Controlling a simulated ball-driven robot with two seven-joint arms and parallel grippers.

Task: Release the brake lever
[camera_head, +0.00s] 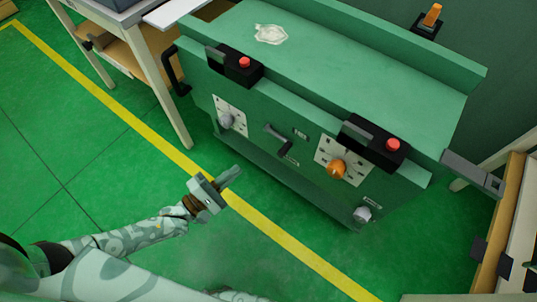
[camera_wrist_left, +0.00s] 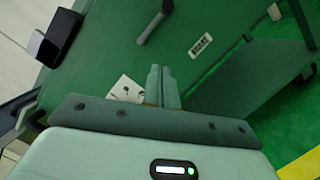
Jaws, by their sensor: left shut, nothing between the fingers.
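The brake lever (camera_head: 277,138) is a short dark handle on the front panel of the green machine. My right gripper is not in view.
The panel carries a grey knob (camera_head: 226,121), an orange knob (camera_head: 337,169) and two black boxes with red buttons (camera_head: 244,62) (camera_head: 393,145). A black handle (camera_head: 174,72) sticks out at the left end. The floor before the machine is clear, with a yellow line (camera_head: 265,228).

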